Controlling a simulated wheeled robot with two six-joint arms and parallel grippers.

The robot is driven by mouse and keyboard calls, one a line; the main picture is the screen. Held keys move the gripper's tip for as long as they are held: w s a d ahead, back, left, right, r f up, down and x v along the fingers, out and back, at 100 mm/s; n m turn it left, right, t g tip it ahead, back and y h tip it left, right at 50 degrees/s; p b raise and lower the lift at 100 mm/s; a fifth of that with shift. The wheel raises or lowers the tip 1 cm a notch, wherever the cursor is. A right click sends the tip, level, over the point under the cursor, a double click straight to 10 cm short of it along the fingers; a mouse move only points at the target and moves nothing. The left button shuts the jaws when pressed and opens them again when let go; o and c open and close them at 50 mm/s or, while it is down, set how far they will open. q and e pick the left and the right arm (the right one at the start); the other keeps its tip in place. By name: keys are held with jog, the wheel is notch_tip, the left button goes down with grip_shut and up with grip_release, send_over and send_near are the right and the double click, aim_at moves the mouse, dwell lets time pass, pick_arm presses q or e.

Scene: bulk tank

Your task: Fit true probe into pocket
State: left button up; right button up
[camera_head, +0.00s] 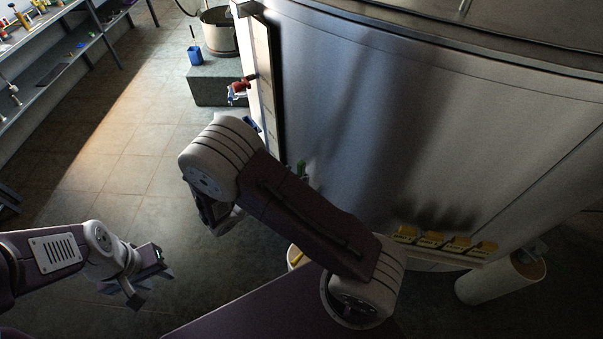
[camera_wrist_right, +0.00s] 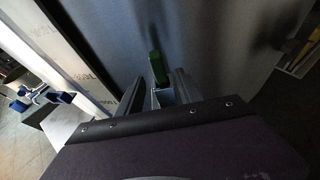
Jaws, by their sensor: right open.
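A small green upright piece (camera_head: 301,168) shows close to the steel tank (camera_head: 400,120), just past my right arm. It also shows in the right wrist view (camera_wrist_right: 156,64), ahead of my right gripper (camera_wrist_right: 158,80) and roughly in line with the gap between its fingers. The fingers are apart; I cannot tell whether they touch the piece. A pale grey block (camera_wrist_right: 163,97) lies just below the green piece in that view. In the head view my right arm hides its gripper. My left gripper (camera_head: 150,279) is open and empty above the floor. I cannot identify the probe or pocket for certain.
Several yellow blocks (camera_head: 430,240) line the tank's lower edge. A red and blue valve (camera_head: 239,88) is on the tank's left side. A shelf (camera_head: 60,55) stands at the far left; the floor between is clear.

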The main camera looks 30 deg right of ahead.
jog(key=shift+v, duration=1.5)
